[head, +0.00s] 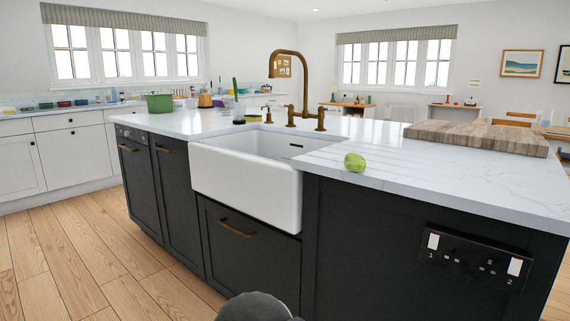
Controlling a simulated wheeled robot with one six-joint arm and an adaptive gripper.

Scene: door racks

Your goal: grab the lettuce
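A small round light-green lettuce (355,161) sits on the white marbled island countertop (440,178), close to its front edge and just right of the sink. Nothing touches it. A dark rounded part at the bottom middle edge of the head view looks like part of my own arm. My gripper's fingers do not show.
The white sink (245,185) with a brass tap (290,85) is left of the lettuce. A wooden board (478,138) lies behind it to the right. Dark cabinets form the island's front. The wooden floor (90,255) at left is clear.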

